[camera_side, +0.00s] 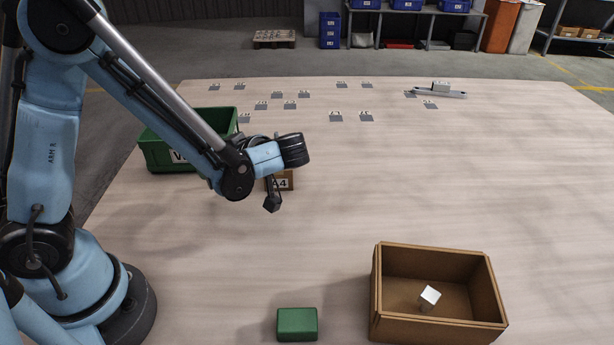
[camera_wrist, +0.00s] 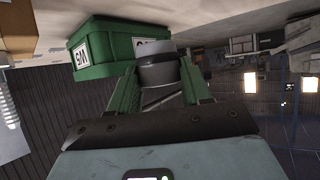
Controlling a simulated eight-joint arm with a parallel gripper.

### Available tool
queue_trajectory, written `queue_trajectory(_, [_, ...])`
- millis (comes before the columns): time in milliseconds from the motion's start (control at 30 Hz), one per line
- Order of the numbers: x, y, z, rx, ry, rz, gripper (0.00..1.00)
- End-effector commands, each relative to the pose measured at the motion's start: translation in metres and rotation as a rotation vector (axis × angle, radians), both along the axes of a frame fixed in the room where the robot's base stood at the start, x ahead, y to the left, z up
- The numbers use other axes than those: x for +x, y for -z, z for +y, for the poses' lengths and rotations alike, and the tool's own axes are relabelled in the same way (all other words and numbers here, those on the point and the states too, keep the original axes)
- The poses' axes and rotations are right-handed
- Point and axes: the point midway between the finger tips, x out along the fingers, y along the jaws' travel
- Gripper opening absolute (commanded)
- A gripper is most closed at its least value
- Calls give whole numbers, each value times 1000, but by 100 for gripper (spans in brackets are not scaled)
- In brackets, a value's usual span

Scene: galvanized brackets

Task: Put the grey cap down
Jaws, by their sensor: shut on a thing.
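In the wrist view, my gripper (camera_wrist: 157,82) has its two green fingers closed on the sides of the grey cap (camera_wrist: 158,66), a short grey cylinder with a darker band. The cap is held up, clear of the table.
A green bin (camera_side: 160,152) stands behind my arm; a green bin also shows in the wrist view (camera_wrist: 90,48). A brown open box (camera_side: 388,300) holding a pale cube (camera_side: 429,296) and a green block (camera_side: 297,324) are in front. Small grey labelled plates (camera_side: 336,118) lie at the back. The middle is clear.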

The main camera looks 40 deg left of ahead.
Motion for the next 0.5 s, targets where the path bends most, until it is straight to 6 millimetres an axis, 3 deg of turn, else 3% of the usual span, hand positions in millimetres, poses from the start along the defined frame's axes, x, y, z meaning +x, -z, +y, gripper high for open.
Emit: queue_trajectory(500, [0, 50, 0, 0, 4, 0, 15])
